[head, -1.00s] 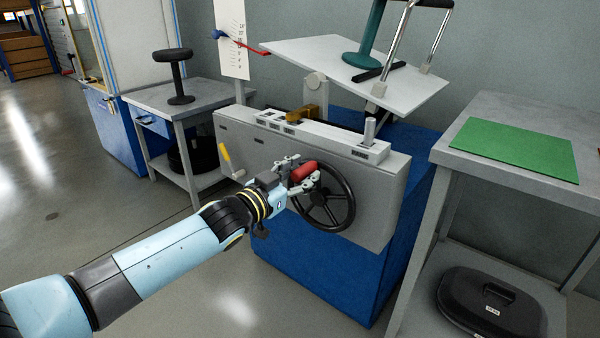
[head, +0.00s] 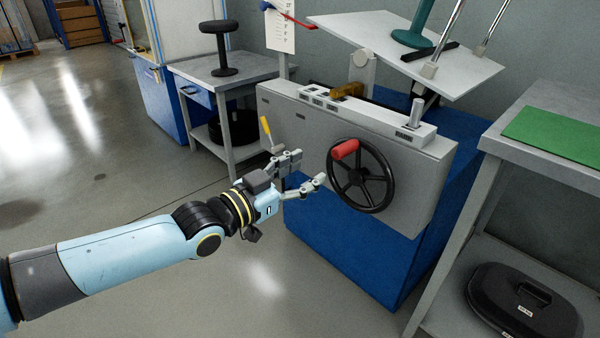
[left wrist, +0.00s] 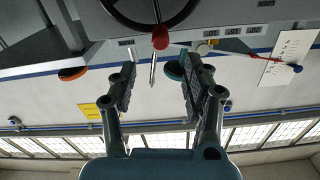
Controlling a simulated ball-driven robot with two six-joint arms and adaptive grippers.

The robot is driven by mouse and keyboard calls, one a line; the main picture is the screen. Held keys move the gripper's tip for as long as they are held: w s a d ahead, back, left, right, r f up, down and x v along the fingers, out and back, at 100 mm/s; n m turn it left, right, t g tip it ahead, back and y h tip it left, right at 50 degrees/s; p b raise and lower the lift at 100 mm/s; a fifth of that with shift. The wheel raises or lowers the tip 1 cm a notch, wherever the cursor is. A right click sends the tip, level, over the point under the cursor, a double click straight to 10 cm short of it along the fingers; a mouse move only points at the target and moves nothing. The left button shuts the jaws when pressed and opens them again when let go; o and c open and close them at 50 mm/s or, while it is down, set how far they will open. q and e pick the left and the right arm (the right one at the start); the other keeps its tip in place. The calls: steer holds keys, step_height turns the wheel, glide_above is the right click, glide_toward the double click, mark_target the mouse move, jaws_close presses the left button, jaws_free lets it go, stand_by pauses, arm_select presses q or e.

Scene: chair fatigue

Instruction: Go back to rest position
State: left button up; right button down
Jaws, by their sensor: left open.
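My left gripper (head: 308,172) is open and empty in the head view, in front of the grey machine (head: 290,125) and a little left of its black handwheel (head: 388,182). The red handle (head: 345,149) sits on the wheel's upper left rim, apart from my fingers. In the left wrist view my two open fingers (left wrist: 155,85) have nothing between them that they hold. The red handle (left wrist: 160,37) and part of the black wheel (left wrist: 150,22) show beyond them at the top. My right gripper is not in view.
A yellow-handled lever (head: 266,128) stands out from the machine near my gripper. A tilted white plate (head: 410,55) is above the machine. A bench with a green mat (head: 555,135) stands at right, over a black case (head: 524,302). Open floor lies at left.

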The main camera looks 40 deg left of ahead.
arm_select(q)
steer(key=shift+s, duration=0.3)
steer(key=shift+r, duration=0.1)
steer(key=s+f+n+g+y+p, duration=0.1)
steer(key=s+f+g, duration=0.3)
steer(key=f, duration=0.5)
steer(key=s+f+n+g+p, duration=0.1)
steer(key=s+f+p, duration=0.1)
steer(key=s+f, duration=0.55)
steer(key=s+f+g+y+p, duration=0.1)
steer(key=s+f+g, duration=0.3)
steer(key=f, duration=0.5)
steer(key=s+d+f+g, duration=0.1)
steer(key=s+f+g, duration=0.2)
steer(key=s, duration=0.7)
steer(key=s+d+f+g, duration=0.2)
steer(key=s+f, duration=0.3)
steer(key=s, duration=0.5)
steer(key=s+d+f+g+p, duration=0.1)
steer(key=s+f+g, duration=0.2)
steer(key=s, duration=0.7)
step_height(320, 180, down, 2)
steer(key=shift+s+d+f+g, duration=0.1)
steer(key=shift+s+d+g, duration=0.05)
steer(key=shift+g, duration=0.15)
